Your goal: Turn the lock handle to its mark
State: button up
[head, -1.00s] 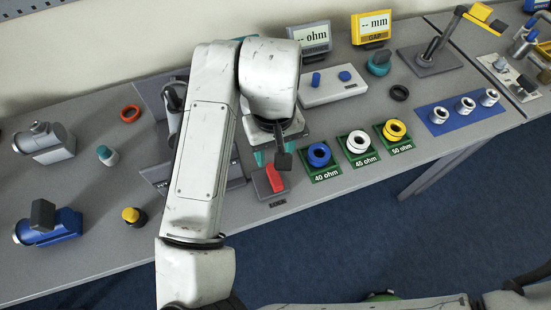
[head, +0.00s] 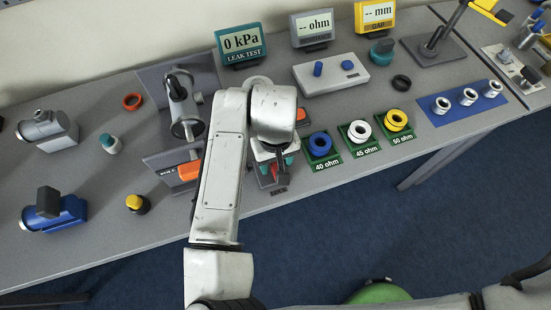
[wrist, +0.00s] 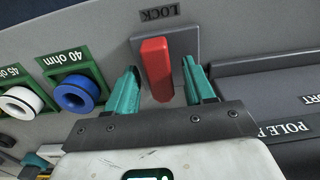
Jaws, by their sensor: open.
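The red lock handle (wrist: 156,68) sits on a grey plate (wrist: 184,42) labelled LOCK in the wrist view. It points nearly straight toward my gripper, along the plate. My gripper (wrist: 160,72) is open, with one teal finger on each side of the handle. A gap shows on both sides, and I see no clear contact. In the head view my gripper (head: 268,172) is low over the lock plate, and my arm hides most of the handle. I cannot make out a separate mark on the plate.
The blue ring (head: 320,148) on its green 40 ohm pad stands close beside the lock, with white (head: 360,132) and yellow (head: 397,120) rings beyond. The pipe fixture (head: 182,100) is left of my arm. The leak test display (head: 241,44) reads 0 kPa.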

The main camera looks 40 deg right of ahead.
grip_shut()
dwell(0.4)
jog(key=shift+m, duration=0.3)
jog(key=m+b, duration=0.1)
jog(key=m, duration=0.3)
jog(key=shift+f, duration=0.15)
jog(key=m+b, duration=0.1)
jog(key=m, duration=0.4)
jog(key=shift+b, duration=0.35)
jog(key=m+b, duration=0.1)
jog(key=m, duration=0.3)
jog(key=shift+s+b, duration=0.1)
jog(key=shift+b, duration=0.3)
jog(key=shift+m+b, duration=0.75)
jog(key=shift+m, duration=1.35)
